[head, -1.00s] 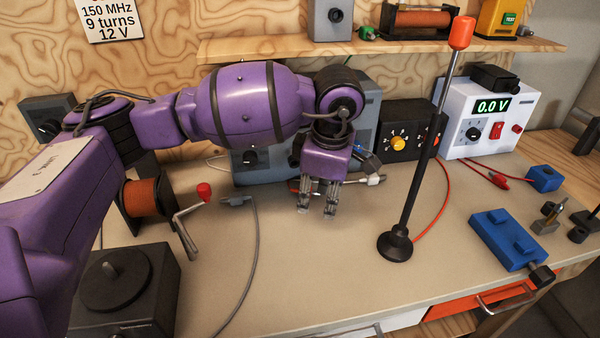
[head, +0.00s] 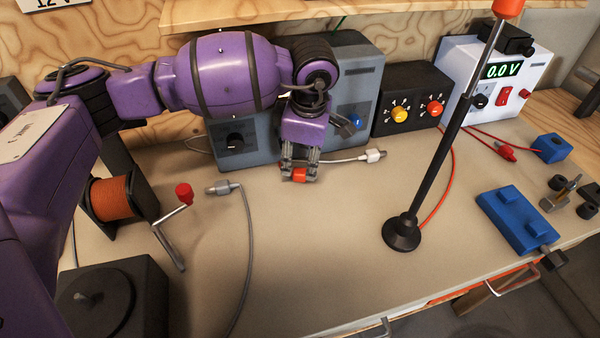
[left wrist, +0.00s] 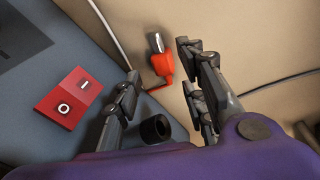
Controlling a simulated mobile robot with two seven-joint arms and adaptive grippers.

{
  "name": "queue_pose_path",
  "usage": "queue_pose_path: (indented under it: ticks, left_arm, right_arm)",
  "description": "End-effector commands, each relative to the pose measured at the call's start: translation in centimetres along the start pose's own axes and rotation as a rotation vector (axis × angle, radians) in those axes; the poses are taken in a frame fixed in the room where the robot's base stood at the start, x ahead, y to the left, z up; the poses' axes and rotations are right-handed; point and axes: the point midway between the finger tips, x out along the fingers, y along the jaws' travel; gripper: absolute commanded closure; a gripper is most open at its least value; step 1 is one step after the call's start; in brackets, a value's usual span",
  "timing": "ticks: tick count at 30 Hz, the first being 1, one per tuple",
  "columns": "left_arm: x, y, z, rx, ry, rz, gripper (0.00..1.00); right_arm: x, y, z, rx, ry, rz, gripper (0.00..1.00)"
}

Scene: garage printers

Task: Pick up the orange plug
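The orange plug (head: 299,175) lies at the back of the bench, in front of the grey cabinet. In the left wrist view the plug (left wrist: 162,64) shows an orange body and a silver metal tip. My left gripper (head: 299,177) points down at it, with its fingertips on either side of the plug in the head view. In the left wrist view the left gripper (left wrist: 160,68) is open, with a gap between the plug and the fingers. Whether any finger touches the plug is unclear. My right gripper is in neither view.
The grey cabinet (head: 360,75) stands close behind the gripper. A white plug (head: 375,156) lies to its right and a grey plug (head: 222,188) to its left. A black stand (head: 402,233) rises at the right. The bench middle (head: 310,250) is clear.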

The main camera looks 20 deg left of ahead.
Motion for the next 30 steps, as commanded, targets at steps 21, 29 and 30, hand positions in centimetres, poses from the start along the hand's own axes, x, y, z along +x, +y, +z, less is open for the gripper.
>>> queue_pose_path:
  ticks: [21, 29, 30]
  left_arm:
    - [3.2, -0.1, 0.1, 0.0, 0.0, 0.0, 0.97]
    - [3.3, -0.1, 0.1, 0.0, 0.0, 0.0, 1.0]
    - [3.2, -0.1, 0.1, 0.0, 0.0, 0.0, 1.0]
  right_arm:
    - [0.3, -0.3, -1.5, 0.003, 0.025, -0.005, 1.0]
    - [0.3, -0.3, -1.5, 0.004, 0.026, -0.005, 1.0]
    - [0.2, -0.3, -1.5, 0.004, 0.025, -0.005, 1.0]
